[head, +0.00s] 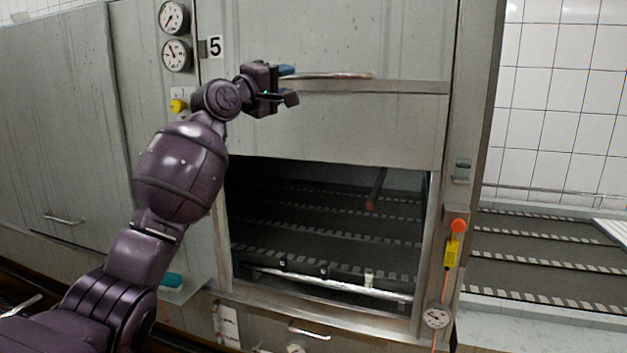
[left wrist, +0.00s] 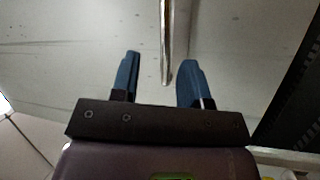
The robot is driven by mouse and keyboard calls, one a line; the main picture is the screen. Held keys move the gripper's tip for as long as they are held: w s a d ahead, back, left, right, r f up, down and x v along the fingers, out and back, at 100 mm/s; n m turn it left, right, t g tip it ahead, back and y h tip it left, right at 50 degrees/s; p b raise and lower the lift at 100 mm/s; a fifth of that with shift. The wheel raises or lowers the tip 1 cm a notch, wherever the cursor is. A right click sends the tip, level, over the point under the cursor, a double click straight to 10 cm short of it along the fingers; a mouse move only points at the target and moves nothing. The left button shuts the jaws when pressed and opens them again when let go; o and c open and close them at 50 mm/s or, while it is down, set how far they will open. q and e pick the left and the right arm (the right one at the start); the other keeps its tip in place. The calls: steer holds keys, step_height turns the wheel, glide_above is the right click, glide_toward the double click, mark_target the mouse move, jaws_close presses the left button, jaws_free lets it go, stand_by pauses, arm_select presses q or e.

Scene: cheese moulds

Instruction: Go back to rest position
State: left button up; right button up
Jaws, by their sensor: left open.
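My left gripper (head: 288,84) is raised in front of the sliding metal door (head: 330,127) of the machine, near the left end of its bar handle (head: 335,76). In the left wrist view the two blue fingers (left wrist: 157,82) are spread apart, with nothing held between them. The handle (left wrist: 167,40) runs up from the gap between the fingertips in that view; I cannot tell whether it touches them. The door stands partly raised, with a dark opening below it. My right gripper is not in view.
The opening shows a dark slatted conveyor (head: 320,225) and a metal bar (head: 325,284) low across it. Two gauges (head: 174,36) and a yellow knob (head: 178,106) sit left of the door. An orange button (head: 459,226) is on the right post. Another conveyor (head: 545,255) lies right.

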arm_select(q)
steer(key=s+a+f+m+t+y, duration=0.1)
steer(key=s+a+f+m+y, duration=0.3)
steer(key=f, duration=0.9)
steer(key=s+a+f+m+t+y, duration=0.1)
steer(key=s+a+f+m+y, duration=0.25)
steer(key=f, duration=0.95)
steer(key=s+a+f+m+t+y, duration=0.1)
steer(key=s+a+f+m, duration=0.35)
steer(key=f, duration=0.85)
steer(key=s+a+f+n+g+y, duration=0.2)
steer(key=s+a+f+g, duration=0.1)
steer(key=s+f, duration=1.1)
steer(key=s+a+f+n+g+y, duration=0.2)
steer(key=s+a+f+g, duration=0.2)
steer(key=s+f, duration=1.1)
steer(key=s+a, duration=0.1)
steer(key=s, duration=0.4)
steer(key=shift+s+a+f, duration=0.15)
steer(key=shift+s+f, duration=0.05)
steer(key=shift+y, duration=0.25)
